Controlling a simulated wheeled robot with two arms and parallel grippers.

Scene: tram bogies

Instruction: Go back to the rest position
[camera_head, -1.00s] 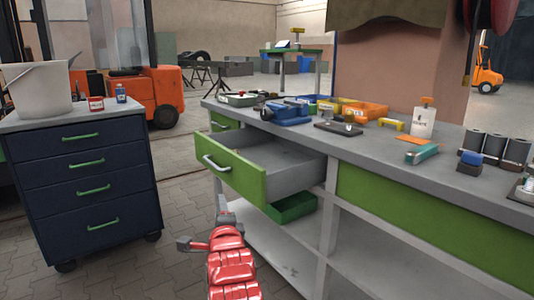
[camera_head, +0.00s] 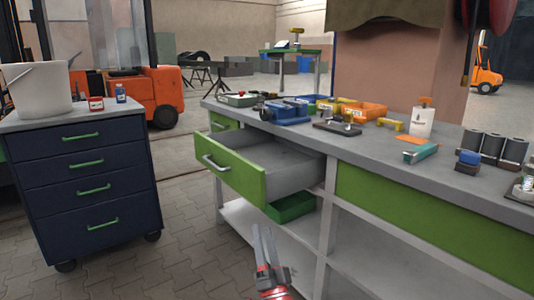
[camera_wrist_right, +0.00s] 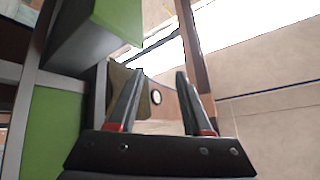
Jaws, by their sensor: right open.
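My right gripper (camera_head: 264,243) is low in the head view, in front of the workbench's lower shelf and below the open drawer. Its two grey fingers point up, apart, with nothing between them. In the right wrist view the gripper (camera_wrist_right: 155,98) also shows its fingers apart and empty. The green-fronted drawer (camera_head: 232,176) is pulled out of the workbench, and the part of its inside that shows looks empty. My left gripper is not in view.
The workbench (camera_head: 455,180) carries a blue vise (camera_head: 285,113), orange bins (camera_head: 365,111) and several tools. A green bin (camera_head: 291,207) is on the shelf below the drawer. A dark blue cabinet (camera_head: 88,185) stands at left. Paved floor (camera_head: 190,235) lies clear between them.

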